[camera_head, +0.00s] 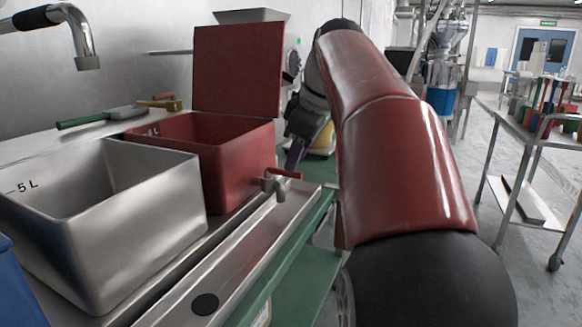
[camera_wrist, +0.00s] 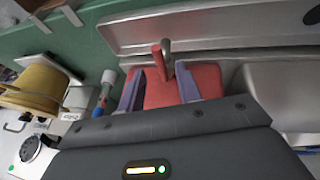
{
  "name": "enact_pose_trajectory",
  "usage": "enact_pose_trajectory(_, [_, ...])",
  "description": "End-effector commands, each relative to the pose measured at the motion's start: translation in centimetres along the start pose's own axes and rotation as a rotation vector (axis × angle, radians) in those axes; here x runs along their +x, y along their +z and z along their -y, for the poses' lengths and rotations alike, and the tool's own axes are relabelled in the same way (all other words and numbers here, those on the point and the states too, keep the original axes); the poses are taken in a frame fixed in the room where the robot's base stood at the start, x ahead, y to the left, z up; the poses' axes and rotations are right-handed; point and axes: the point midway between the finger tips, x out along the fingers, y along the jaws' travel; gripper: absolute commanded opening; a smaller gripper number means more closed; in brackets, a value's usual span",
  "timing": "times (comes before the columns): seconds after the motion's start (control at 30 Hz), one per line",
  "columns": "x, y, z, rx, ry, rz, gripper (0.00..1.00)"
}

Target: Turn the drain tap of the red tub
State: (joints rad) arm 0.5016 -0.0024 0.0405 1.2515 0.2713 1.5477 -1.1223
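The red tub (camera_head: 240,168) stands on the metal counter with its red lid raised at the back. Its metal drain tap (camera_head: 274,183) with a red handle sticks out low on the front wall, over a metal drain channel (camera_head: 235,262). My gripper (camera_head: 294,160) is just behind and right of the tap, pointing down, partly hidden by my arm. In the wrist view my gripper (camera_wrist: 160,69) is open, its two purple fingers apart and nothing held. The tap (camera_wrist: 164,58) appears between and just beyond the fingertips, in front of the red tub wall (camera_wrist: 200,78). Contact cannot be told.
A steel tub (camera_head: 110,210) marked 5 L stands left of the red tub, with a blue container (camera_head: 15,290) at the left edge. A green-handled tool (camera_head: 95,117) lies behind. A yellow container (camera_wrist: 38,83) is at the left of the wrist view. A cart (camera_head: 530,135) stands right.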

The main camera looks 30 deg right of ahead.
Motion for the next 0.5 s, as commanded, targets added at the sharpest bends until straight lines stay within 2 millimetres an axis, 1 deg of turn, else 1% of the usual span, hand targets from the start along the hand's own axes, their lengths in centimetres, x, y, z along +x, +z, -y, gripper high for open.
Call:
enact_pose_trajectory(0.03, [0.9,0.1,0.1,0.000,-0.001,0.000,0.34])
enact_pose_trajectory(0.2, [2.5,0.0,0.0,0.000,0.000,0.000,0.34])
enact_pose_trajectory(0.3, [2.8,0.0,0.0,0.000,0.001,0.000,0.34])
enact_pose_trajectory(0.5, [2.8,0.0,0.0,0.001,0.002,0.000,0.34])
